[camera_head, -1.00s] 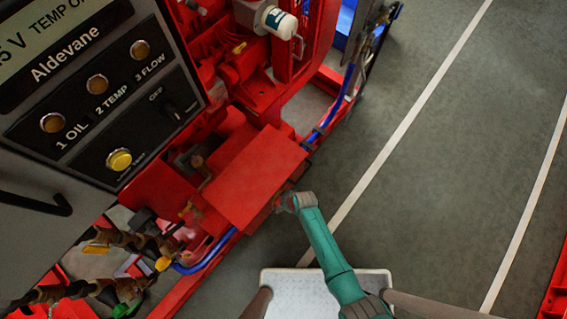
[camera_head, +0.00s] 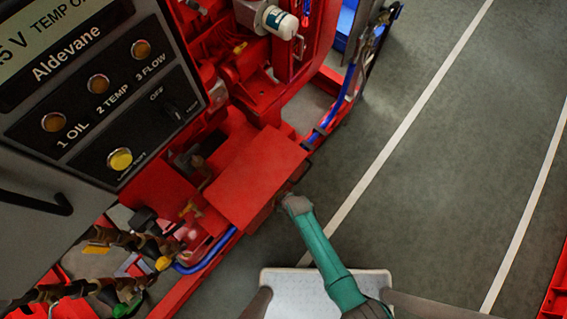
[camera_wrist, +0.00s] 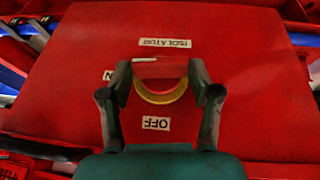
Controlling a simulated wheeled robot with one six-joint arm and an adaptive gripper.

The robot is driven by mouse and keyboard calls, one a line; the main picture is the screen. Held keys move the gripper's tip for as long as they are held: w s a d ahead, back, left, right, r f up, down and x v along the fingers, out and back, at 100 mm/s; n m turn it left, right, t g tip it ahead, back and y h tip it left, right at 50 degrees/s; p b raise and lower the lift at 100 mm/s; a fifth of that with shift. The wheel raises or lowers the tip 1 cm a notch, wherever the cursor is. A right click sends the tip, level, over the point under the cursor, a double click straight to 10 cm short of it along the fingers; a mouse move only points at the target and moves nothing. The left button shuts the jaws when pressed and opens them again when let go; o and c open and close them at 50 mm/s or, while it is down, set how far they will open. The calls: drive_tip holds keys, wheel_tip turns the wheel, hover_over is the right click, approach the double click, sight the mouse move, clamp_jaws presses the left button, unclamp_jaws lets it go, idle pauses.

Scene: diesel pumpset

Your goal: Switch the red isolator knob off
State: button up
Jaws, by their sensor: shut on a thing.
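The red isolator knob (camera_wrist: 160,69) shows in the wrist view, with a yellow ring (camera_wrist: 161,96) partly visible around its base and a white mark on its bar. The bar lies crosswise in the picture. My gripper (camera_wrist: 160,72) has one finger on each side of the bar and is shut on it. An upside-down OFF label (camera_wrist: 156,123) is below the knob; another label at the left is partly covered by a finger. In the head view my teal arm reaches the side of the red box (camera_head: 255,180); the knob is hidden there.
An upside-down ISOLATOR label (camera_wrist: 165,43) is above the knob. A grey control panel (camera_head: 100,110) with lamps and a separate black selector switch (camera_head: 172,110) stands at upper left. Blue hoses run beside the box. The green floor (camera_head: 430,180) at right is clear.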

drive_tip(key=shift+s+a+f+n+t+h, duration=0.1)
drive_tip(key=shift+s+f+n+t+h, duration=0.2)
drive_tip(key=shift+t+h, duration=0.85)
drive_tip(key=shift+s+a+f+n+t+h, duration=0.2)
drive_tip(key=shift+n+t+h, duration=0.35)
drive_tip(key=shift+t, duration=0.95)
drive_tip(key=shift+s+a+f+n+t+h, duration=0.1)
drive_tip(key=shift+s+f+n+t+h, duration=0.2)
drive_tip(key=shift+t+h, duration=0.9)
drive_tip(key=shift+f+t, duration=0.15)
drive_tip(key=shift+t, duration=0.2)
drive_tip(key=shift+s+n+t, duration=0.15)
drive_tip(key=shift+n+t, duration=0.1)
drive_tip(key=shift+t, duration=0.05)
drive_tip(key=o, duration=1.1)
drive_tip(key=shift+a+r, duration=0.1)
drive_tip(key=shift+r, duration=0.1)
drive_tip(key=shift+o, duration=0.2)
drive_tip(key=shift+r, duration=0.15)
